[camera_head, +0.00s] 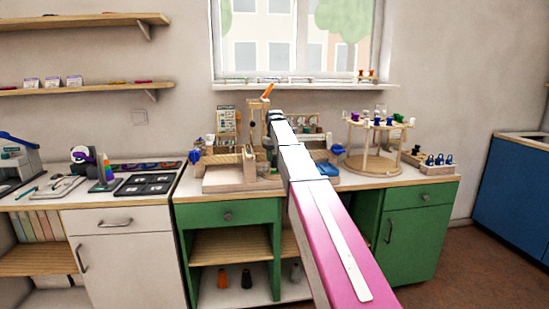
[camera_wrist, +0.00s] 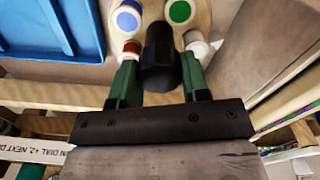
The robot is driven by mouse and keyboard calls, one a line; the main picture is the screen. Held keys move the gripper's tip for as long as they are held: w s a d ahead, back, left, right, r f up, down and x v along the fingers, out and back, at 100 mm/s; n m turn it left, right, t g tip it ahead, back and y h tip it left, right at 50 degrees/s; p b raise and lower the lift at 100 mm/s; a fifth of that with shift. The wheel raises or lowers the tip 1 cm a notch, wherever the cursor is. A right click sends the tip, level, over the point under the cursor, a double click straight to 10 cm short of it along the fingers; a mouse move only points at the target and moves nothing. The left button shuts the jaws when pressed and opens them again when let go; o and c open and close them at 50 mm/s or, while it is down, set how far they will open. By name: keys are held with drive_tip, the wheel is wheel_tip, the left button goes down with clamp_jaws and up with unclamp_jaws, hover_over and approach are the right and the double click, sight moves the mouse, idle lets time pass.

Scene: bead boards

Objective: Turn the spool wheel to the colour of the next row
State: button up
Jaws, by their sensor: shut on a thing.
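In the wrist view, the two dark green fingers of my gripper (camera_wrist: 160,72) close on either side of a black knob (camera_wrist: 158,48). The knob stands in front of a pale wooden disc (camera_wrist: 154,6), which I take for the spool wheel. Blue (camera_wrist: 128,17) and green (camera_wrist: 180,12) spools show on it, the blue one upper left of the knob and the green one upper right. A red spool (camera_wrist: 131,47) and a grey-white spool (camera_wrist: 195,42) sit by the fingertips. The disc's top is cut off. In the head view, my arm hides the wheel and fingers.
A blue tray (camera_wrist: 45,25) lies upper left in the wrist view. A strip with partly cut-off lettering (camera_wrist: 35,150) is lower left. In the head view, a round wooden rack with coloured spools (camera_head: 371,166) stands right of my arm. A wooden board (camera_head: 228,183) lies left of it.

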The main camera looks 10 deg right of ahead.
drive_tip(key=o, duration=0.9)
drive_tip(key=shift+r, duration=0.1)
wheel_tip(320, 180, up, 11)
drive_tip(key=shift+f, duration=0.15)
